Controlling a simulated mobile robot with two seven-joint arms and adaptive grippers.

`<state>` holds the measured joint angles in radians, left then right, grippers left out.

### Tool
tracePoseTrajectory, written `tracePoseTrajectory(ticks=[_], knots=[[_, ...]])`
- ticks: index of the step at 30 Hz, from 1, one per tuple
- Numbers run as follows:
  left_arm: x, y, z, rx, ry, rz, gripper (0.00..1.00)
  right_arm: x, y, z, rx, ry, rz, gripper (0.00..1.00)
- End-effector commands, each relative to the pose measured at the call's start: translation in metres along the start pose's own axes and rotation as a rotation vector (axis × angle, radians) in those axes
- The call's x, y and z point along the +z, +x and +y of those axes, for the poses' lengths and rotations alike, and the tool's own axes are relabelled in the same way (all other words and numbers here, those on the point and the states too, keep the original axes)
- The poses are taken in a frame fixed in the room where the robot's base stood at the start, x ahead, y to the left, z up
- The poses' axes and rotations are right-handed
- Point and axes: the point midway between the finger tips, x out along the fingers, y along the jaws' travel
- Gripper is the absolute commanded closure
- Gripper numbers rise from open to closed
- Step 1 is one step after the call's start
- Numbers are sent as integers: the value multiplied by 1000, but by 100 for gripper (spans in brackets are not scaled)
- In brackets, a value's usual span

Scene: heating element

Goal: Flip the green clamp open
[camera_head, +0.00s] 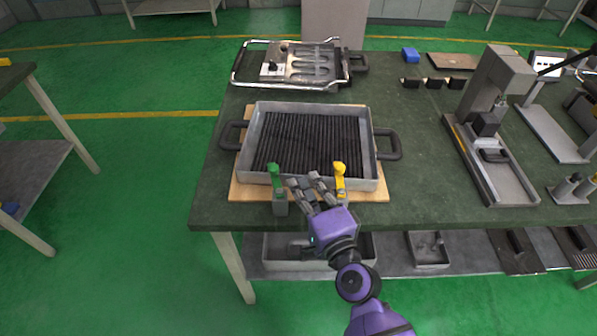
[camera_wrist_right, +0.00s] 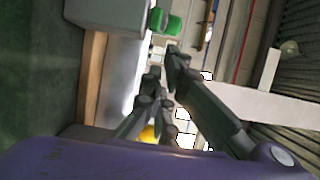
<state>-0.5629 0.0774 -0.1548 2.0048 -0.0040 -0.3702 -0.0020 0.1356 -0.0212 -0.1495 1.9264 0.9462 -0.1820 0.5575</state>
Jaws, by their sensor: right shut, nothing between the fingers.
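The green clamp (camera_head: 275,177) stands upright at the front edge of the black-ribbed metal tray (camera_head: 255,122), left of the yellow clamp (camera_head: 340,177). My right gripper (camera_head: 301,180) is between the two clamps, just right of the green one. It is shut and empty, its fingers pointing toward the tray. In the right wrist view, the green clamp's head (camera_wrist_right: 165,21) shows just beyond the fingertips (camera_wrist_right: 163,63). I cannot tell whether they touch. The yellow clamp (camera_wrist_right: 148,135) is partly hidden behind the fingers there. My left gripper is not in view.
The tray sits on a wooden board (camera_head: 240,190) on the dark green table (camera_head: 420,200), with black handles at its sides. A metal frame with a plate (camera_head: 300,65) lies behind it. A grey press (camera_head: 495,90) stands to the right.

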Motion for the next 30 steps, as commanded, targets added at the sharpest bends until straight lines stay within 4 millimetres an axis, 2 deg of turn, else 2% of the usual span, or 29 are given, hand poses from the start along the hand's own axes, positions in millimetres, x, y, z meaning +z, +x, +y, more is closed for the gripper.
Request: tracePoseTrajectory(ticks=[3,9,14,22,23,26,29,30], knots=[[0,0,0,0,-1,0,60,0,-28,1,3,0,-2,100],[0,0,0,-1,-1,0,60,0,-59,0,0,-1,-1,100],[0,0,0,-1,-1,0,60,0,-69,-1,-1,2,0,100],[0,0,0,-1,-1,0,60,0,-70,-1,-2,2,0,100],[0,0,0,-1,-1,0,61,0,-70,-1,-2,2,0,100],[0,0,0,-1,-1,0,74,0,-72,3,8,-16,0,100],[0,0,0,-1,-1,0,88,-1,-82,20,52,-107,-2,100],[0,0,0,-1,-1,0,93,-1,-90,31,83,-171,-5,100]])
